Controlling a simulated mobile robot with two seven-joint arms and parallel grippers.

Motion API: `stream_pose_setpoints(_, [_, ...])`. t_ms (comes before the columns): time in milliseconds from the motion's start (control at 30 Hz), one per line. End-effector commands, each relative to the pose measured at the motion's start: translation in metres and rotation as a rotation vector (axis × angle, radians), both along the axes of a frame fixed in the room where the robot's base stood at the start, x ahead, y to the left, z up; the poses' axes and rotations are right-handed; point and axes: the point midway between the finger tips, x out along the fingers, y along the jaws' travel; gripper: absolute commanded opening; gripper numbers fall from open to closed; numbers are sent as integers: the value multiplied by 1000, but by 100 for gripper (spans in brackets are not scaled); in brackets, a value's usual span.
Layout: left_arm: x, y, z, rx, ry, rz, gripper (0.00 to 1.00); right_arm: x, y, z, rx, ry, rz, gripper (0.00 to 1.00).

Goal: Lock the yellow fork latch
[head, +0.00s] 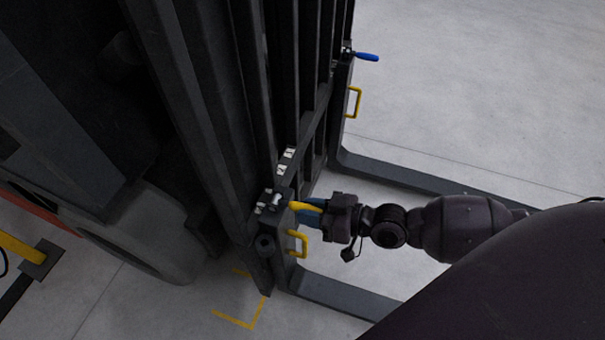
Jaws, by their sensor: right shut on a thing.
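The yellow fork latch (297,206) is a short yellow lever on the near end of the forklift's fork carriage. Its metal mount (270,201) shows just left of it. My right gripper (310,207) comes in from the right and is shut on the yellow lever; its blue-grey fingers hide the lever's outer end. The lever points right from the mount. My left gripper is not in view.
A yellow handle (302,244) sits just below the gripper. A blue-handled latch (367,57) and another yellow handle (355,102) are on the far fork. The forks (345,297) extend right over grey floor. The dark mast (215,110) stands left.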

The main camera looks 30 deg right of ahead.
Motion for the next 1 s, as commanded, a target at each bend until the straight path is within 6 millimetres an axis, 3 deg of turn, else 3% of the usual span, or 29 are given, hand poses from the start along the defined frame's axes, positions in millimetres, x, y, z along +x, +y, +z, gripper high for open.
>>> stream_pose_setpoints(33, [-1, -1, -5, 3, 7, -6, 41, -2, 0, -7, 7, 2, 1, 0])
stream_pose_setpoints(700, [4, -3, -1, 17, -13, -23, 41, 0, 0, -4, 23, -32, 1, 0])
stream_pose_setpoints(733, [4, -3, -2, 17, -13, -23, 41, 0, 0, -4, 23, -32, 1, 29])
stream_pose_setpoints(867, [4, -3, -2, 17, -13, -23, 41, 0, 0, -4, 24, -32, 0, 49])
stream_pose_setpoints(1000, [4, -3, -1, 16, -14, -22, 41, 0, 0, -3, 24, -32, 0, 50])
